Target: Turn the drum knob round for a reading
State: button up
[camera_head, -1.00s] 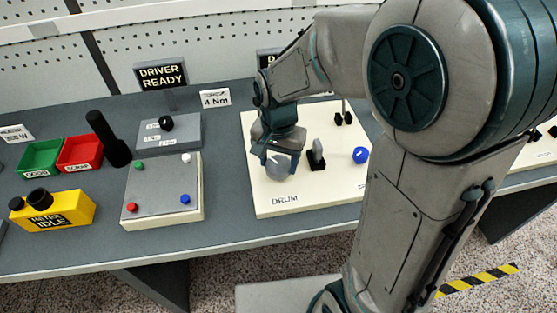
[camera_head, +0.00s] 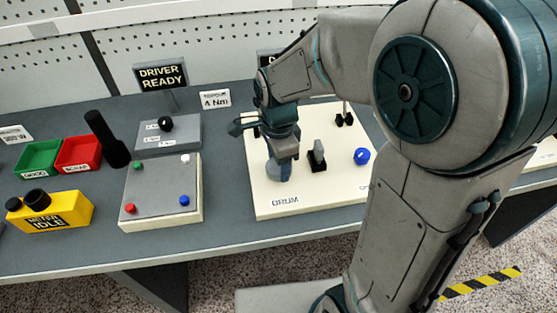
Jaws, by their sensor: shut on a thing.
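The drum knob (camera_head: 279,171) is a grey round knob on the cream panel (camera_head: 310,202), just above the printed word DRUM (camera_head: 285,201). My gripper (camera_head: 282,160) points down over the knob and is shut on it. My gripper and wrist cover the upper part of the knob, so its marks and exact angle cannot be told. A grey lever on a black base (camera_head: 317,157) and a blue ball knob (camera_head: 361,156) stand to the right on the same panel.
A driver box (camera_head: 168,132) with a black knob and a grey plate with coloured pegs (camera_head: 160,190) stand left of the panel. A black-handled tool (camera_head: 107,140), green bin (camera_head: 38,159), red bin (camera_head: 79,154) and yellow meter (camera_head: 60,212) are further left.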

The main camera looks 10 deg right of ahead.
jog(key=shift+m, duration=0.7)
jog(key=o, duration=1)
notch_tip(320, 180, up, 14)
jog(key=shift+p, duration=0.3)
jog(key=shift+d+f, duration=0.1)
jog(key=s+d+f+n+t, duration=0.2)
jog(key=s+d+f+n, duration=0.4)
jog(key=n, duration=1)
jog(key=s+d, duration=0.3)
jog(key=s, duration=0.1)
jog(key=shift+s+d+t+p, duration=0.3)
jog(key=shift+t+p, duration=0.1)
